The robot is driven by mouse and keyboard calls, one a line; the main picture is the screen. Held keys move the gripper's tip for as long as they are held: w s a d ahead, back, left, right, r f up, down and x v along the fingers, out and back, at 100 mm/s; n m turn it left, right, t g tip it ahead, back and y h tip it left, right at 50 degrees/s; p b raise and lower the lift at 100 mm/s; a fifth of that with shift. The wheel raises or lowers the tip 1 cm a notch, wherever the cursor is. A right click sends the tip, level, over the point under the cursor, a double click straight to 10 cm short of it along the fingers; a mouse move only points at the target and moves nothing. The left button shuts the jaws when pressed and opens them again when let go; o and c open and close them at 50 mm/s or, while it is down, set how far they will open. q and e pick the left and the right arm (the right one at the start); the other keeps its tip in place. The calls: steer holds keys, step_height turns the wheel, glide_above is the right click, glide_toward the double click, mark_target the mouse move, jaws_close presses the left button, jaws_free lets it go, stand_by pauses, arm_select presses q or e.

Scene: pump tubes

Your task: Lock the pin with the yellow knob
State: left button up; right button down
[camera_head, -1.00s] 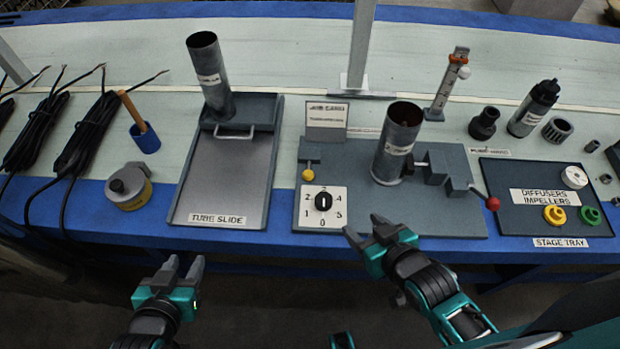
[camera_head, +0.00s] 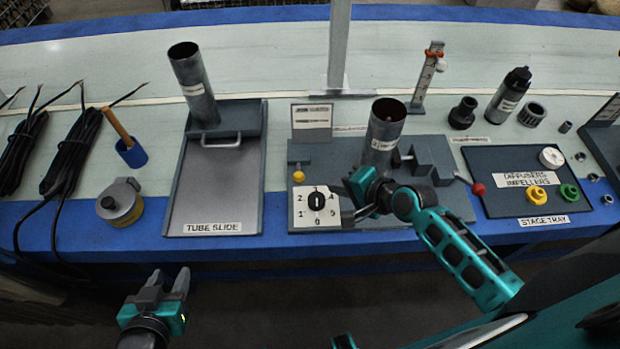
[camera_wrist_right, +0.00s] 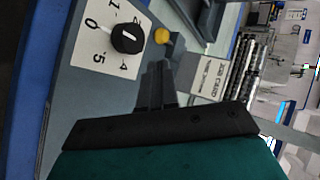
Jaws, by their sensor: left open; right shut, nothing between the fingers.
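The yellow knob (camera_head: 298,176) sits on a small dark block at the left of the grey fixture (camera_head: 440,211). It also shows in the right wrist view (camera_wrist_right: 162,35), past the fingertips and next to the black dial (camera_wrist_right: 127,38). The pin itself cannot be made out. My right gripper (camera_head: 354,197) is over the fixture, right of the numbered dial (camera_head: 317,199) and in front of the upright tube (camera_head: 385,135). Its fingers (camera_wrist_right: 156,80) are shut and empty, apart from the knob. My left gripper (camera_head: 169,280) is open and empty in front of the table.
The tube slide (camera_head: 222,180) with a leaning tube (camera_head: 192,80) stands left of the fixture. A red-ended lever (camera_head: 478,188) projects at the fixture's right, beside the stage tray (camera_head: 500,205). A sign (camera_head: 311,118) stands behind the knob. A post (camera_head: 338,50) rises behind.

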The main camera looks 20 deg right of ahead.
steer(key=b, duration=0.3)
glide_toward(300, 170)
steer(key=a+f, duration=0.1)
steer(key=w+a+f, duration=0.1)
steer(key=f, duration=0.1)
steer(key=shift+w+a+f, duration=0.25)
steer(key=shift+w+a, duration=0.05)
steer(key=shift+a, duration=0.1)
steer(key=shift+w, duration=0.1)
steer(key=shift+w+d, duration=0.15)
steer(key=shift+w, duration=0.35)
steer(key=shift+w+d, duration=0.2)
steer(key=shift+w, duration=0.3)
steer(key=shift+r, duration=0.1)
